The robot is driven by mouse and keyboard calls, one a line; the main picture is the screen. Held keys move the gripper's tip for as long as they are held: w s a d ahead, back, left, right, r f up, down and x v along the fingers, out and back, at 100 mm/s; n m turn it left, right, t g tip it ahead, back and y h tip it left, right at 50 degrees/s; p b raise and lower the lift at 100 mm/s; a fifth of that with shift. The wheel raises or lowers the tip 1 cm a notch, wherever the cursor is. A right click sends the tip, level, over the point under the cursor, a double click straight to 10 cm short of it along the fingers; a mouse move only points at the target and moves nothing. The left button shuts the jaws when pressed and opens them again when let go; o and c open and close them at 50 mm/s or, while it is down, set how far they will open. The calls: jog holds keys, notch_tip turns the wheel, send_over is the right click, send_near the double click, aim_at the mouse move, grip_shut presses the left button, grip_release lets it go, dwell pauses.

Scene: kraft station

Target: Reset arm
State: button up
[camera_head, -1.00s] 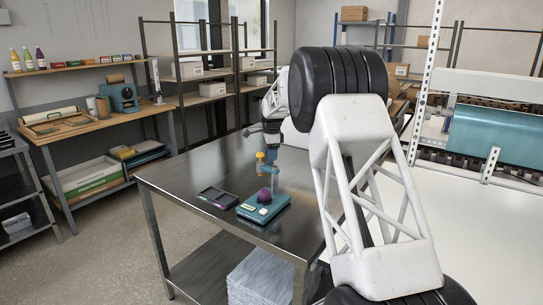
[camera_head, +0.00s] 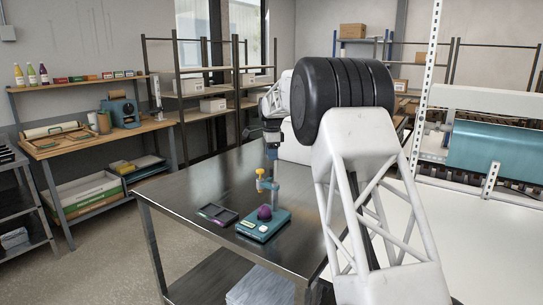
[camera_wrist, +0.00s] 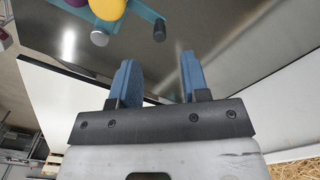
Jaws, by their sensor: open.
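My gripper (camera_wrist: 160,82) is open in the wrist view, with two blue fingers apart and nothing between them. In the head view my arm reaches over the metal table (camera_head: 190,207), and the hand hangs near a small teal device (camera_head: 262,226). The device has a purple dome (camera_head: 264,212) and a yellow knob (camera_head: 261,173). In the wrist view, parts of the device (camera_wrist: 148,12) show at the top edge, beyond the fingertips and apart from them. The fingertips are hard to make out in the head view.
A small dark tray (camera_head: 218,214) lies left of the device. The table's left front is clear. A white surface with a teal roller machine (camera_head: 495,148) stands at the right. Shelves (camera_head: 205,70) and a wooden bench (camera_head: 90,135) line the back and left.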

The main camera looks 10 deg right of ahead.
jog(key=shift+s+r, duration=0.1)
jog(key=shift+s+r, duration=0.2)
jog(key=s+r+n, duration=0.3)
jog(key=s, duration=0.9)
jog(key=s+a+r+n+t, duration=0.1)
jog(key=s+r+n, duration=0.2)
jog(key=s, duration=0.8)
jog(key=s+r+n, duration=0.3)
jog(key=s, duration=0.9)
jog(key=s+f+n, duration=0.3)
jog(key=s+f, duration=0.1)
jog(key=s, duration=0.7)
jog(key=s+f+n+t, duration=0.1)
jog(key=s+f+n, duration=0.2)
jog(key=s, duration=0.9)
jog(key=s+f+n, duration=0.3)
jog(key=s+f, duration=0.2)
jog(key=s, duration=0.7)
jog(key=shift+s+a+t, duration=0.15)
jog(key=shift+a+t, duration=0.15)
jog(key=shift+a, duration=0.05)
